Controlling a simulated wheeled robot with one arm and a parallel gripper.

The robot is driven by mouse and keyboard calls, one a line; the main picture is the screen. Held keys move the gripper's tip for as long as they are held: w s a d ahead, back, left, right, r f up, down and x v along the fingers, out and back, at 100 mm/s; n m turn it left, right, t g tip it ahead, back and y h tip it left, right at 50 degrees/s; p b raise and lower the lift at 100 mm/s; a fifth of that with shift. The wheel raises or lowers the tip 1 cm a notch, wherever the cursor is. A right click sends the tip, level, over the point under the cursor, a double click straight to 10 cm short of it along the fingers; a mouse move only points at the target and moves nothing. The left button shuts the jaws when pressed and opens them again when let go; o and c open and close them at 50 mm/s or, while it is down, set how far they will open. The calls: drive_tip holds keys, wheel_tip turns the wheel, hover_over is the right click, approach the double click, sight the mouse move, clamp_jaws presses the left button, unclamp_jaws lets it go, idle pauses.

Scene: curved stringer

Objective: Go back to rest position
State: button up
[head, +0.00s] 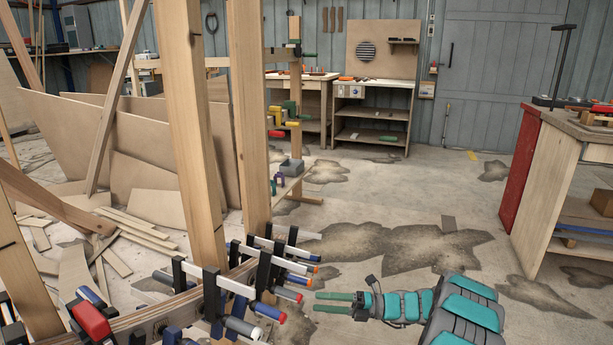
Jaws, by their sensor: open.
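My gripper (337,302) is at the lower middle of the head view, at the end of my teal and grey arm, which comes in from the bottom right. Its two green fingers point left and are apart, with nothing between them. Just left of the fingertips are several clamps (240,288) with black jaws and silver bars, fixed along a curved wooden stringer (150,322). The fingertips look close to the clamp handles, but I cannot tell the exact gap. The far ends of the stringer are out of view or hidden.
Upright wooden posts (187,130) rise behind the clamps. A workbench (545,195) with a red side panel stands at right. Another bench (372,112) stands by the back wall. Plywood sheets and offcuts (140,228) lie at left. The stained concrete floor (400,205) between is mostly clear.

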drive_tip(key=s+a+r+n+g+h, duration=0.3)
drive_tip(key=s+a+r+n+g, duration=0.2)
drive_tip(key=s+a+r+n, duration=0.35)
drive_tip(key=s+r+n+g+h, duration=0.1)
drive_tip(key=s+r+n+h, duration=0.2)
drive_tip(key=s+n, duration=0.3)
drive_tip(key=s+r+n+h, duration=0.2)
drive_tip(key=s+r+n, duration=0.1)
drive_tip(key=s, duration=0.6)
drive_tip(key=s+d+f+n+t+h, duration=0.1)
drive_tip(key=s+d+n+t+h, duration=0.2)
drive_tip(key=s+d+n+h, duration=0.8)
drive_tip(key=s+d+n, duration=0.5)
drive_tip(key=s+d, duration=0.2)
drive_tip(key=s, duration=0.4)
drive_tip(key=shift+t, duration=0.3)
drive_tip(key=shift+a, duration=0.1)
